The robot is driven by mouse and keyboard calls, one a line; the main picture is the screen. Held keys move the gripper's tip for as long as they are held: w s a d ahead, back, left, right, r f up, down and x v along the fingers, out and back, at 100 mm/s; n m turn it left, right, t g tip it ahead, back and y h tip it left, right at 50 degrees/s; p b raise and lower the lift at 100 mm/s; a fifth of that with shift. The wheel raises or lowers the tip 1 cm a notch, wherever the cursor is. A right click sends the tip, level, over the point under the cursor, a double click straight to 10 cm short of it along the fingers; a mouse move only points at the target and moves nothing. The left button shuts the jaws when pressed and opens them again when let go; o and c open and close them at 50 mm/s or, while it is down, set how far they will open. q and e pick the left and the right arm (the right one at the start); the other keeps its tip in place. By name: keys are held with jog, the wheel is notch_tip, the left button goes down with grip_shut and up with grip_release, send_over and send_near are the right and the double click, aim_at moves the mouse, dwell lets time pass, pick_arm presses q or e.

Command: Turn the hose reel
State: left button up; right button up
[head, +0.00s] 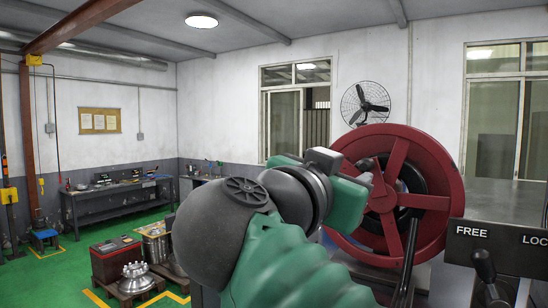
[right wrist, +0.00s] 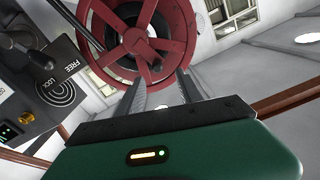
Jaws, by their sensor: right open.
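The red hose reel (head: 453,200), a spoked wheel with black hose behind it, stands at right of centre in the head view. A dark bar (head: 408,256) slants down across its lower rim. My right arm reaches in front of the reel's left part, and its fingers are mostly hidden there. In the right wrist view, my right gripper (right wrist: 160,92) is open, its two fingers apart and pointing at the reel (right wrist: 132,40). Nothing shows between the fingers; I cannot tell whether the tips touch the reel. My left gripper is not in view.
A dark panel (head: 510,243) marked FREE and LOCK, with a black lever (head: 485,268), stands right of the reel. A workbench (head: 115,200) lines the far wall. Open floor lies between.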

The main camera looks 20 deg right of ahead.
aim_at(362, 166)
jog(key=p+x, duration=0.1)
jog(key=x, duration=0.2)
jog(key=p+x, duration=0.1)
jog(key=x, duration=0.2)
jog(key=p+x, duration=0.1)
jog(key=x, duration=0.2)
jog(key=shift+s+d+r+p, duration=0.1)
jog(key=shift+s+d+p, duration=0.2)
jog(key=shift+d+p, duration=0.1)
jog(key=shift+w+d+f, duration=0.2)
jog(key=shift+w+d, duration=0.05)
jog(key=shift+a, duration=0.25)
jog(key=shift+c, duration=0.5)
jog(key=shift+s+a+r, duration=0.1)
jog(key=shift+a, duration=0.15)
jog(key=c, duration=0.5)
grip_shut()
jog(key=shift+r, duration=0.15)
